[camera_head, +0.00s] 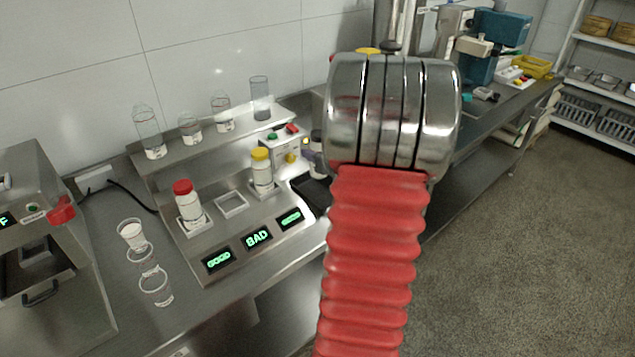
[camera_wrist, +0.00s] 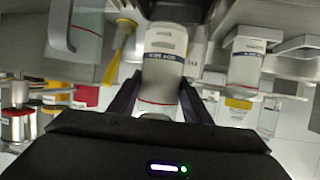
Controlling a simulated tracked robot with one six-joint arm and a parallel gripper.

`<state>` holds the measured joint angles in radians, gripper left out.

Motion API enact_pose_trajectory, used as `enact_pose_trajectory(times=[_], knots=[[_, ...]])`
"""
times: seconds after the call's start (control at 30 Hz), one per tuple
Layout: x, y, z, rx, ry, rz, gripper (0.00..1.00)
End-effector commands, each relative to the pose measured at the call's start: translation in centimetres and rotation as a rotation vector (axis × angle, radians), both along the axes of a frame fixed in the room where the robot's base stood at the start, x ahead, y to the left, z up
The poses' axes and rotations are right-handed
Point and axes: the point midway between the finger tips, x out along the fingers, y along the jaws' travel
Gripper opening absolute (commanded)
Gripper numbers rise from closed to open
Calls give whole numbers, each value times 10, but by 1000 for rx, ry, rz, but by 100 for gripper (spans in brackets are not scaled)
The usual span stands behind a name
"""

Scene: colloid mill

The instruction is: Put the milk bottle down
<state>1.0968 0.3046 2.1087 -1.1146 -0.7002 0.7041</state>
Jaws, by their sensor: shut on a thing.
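In the wrist view, my gripper (camera_wrist: 157,98) is shut on a white bottle (camera_wrist: 165,62), with one dark finger along each side. I take it for the milk bottle, but its small label does not clearly read as milk. A thin reddish line shows near its lower picture edge. I cannot tell whether it touches a surface. In the head view, the gripper and the held bottle are hidden behind my arm.
A steel stand (camera_head: 188,253) has "GOOD", "BAD", "GOOD" displays. A red-capped bottle (camera_head: 189,206) and a yellow-capped bottle (camera_head: 262,173) stand there, with an empty square holder (camera_head: 230,204) between them. Clear cups (camera_head: 155,288) stand left; glassware lines the shelf (camera_head: 205,132).

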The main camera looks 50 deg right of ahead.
Motion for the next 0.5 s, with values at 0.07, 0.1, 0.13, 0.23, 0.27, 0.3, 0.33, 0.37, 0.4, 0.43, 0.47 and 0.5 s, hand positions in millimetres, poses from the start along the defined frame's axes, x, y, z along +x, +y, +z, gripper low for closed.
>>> enact_pose_trajectory(times=[0.07,0.1,0.13,0.23,0.27,0.3,0.33,0.37,0.4,0.43,0.47,0.5], knots=[[0,0,-16,5,2,-1,15],[0,1,-23,5,2,1,15],[0,1,-28,5,1,0,15],[0,1,-39,3,1,0,15],[0,0,-41,3,1,0,15],[1,0,-42,2,0,1,15],[1,1,-42,1,-1,1,15],[1,0,-43,0,0,1,15],[1,1,-42,0,-1,1,15],[1,1,-42,0,-1,1,15],[1,1,-42,0,-1,1,15],[1,1,-42,0,0,1,15]])
